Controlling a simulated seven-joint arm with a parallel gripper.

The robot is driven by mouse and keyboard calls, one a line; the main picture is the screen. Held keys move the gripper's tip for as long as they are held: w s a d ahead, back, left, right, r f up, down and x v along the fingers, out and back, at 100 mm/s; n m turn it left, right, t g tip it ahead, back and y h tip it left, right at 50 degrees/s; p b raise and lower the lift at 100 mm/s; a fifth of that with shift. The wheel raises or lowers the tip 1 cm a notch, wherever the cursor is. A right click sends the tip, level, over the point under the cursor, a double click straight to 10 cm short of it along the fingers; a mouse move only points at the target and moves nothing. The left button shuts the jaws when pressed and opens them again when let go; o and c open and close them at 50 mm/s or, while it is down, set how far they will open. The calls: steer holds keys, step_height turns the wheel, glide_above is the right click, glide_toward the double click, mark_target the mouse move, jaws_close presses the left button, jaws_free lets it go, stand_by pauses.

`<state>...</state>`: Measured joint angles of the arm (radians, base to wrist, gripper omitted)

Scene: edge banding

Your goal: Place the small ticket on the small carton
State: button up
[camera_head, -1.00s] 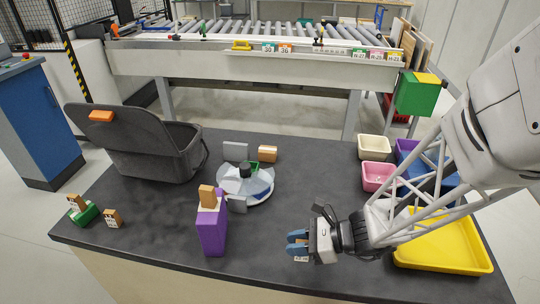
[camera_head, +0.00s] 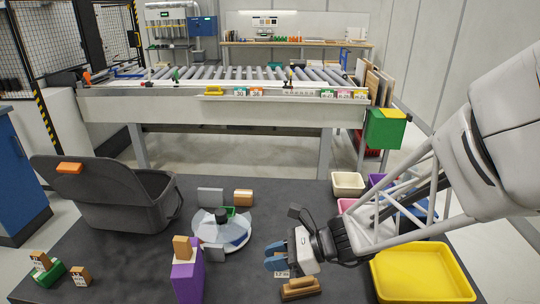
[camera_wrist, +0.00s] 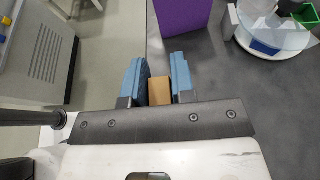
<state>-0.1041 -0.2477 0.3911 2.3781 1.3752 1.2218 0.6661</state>
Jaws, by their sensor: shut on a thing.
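My gripper (camera_head: 276,259) points left over the right-middle of the table, its blue fingers closed on a small piece. The piece's white printed face, which I take as the small ticket (camera_head: 281,273), shows just below the fingers. In the wrist view a plain brown face (camera_wrist: 159,90) shows between the two fingers. Small brown cartons are in view: one with a lighter band (camera_head: 243,197) behind the round turntable, and two labelled ones at the far left, one on a green base (camera_head: 39,260), one on the table (camera_head: 80,276). Which is the small carton is unclear.
A wooden block (camera_head: 300,289) lies below my gripper. A purple box (camera_head: 187,277) with a brown block on top stands left. A yellow tray (camera_head: 424,272) and bins are right; a grey seat-like bin (camera_head: 110,200) is back left.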

steer(key=w+a, duration=0.3)
steer(key=w, duration=0.6)
steer(key=w+a, duration=0.4)
steer(key=w, duration=0.6)
steer(key=w+a, duration=0.3)
steer(key=w, duration=0.6)
steer(key=shift+m+t, duration=0.3)
steer(key=shift+t, duration=0.1)
steer(key=shift+w+a+f, duration=0.1)
steer(key=shift+w+f, duration=0.1)
steer(key=shift+f, duration=1.15)
steer(key=shift+w+f, duration=0.15)
steer(key=shift+f, duration=1.2)
glide_above(239, 192)
steer(key=shift+s+f, duration=0.1)
steer(key=shift+f, duration=0.6)
steer(key=shift+f, duration=1.75)
steer(key=shift+f, duration=0.1)
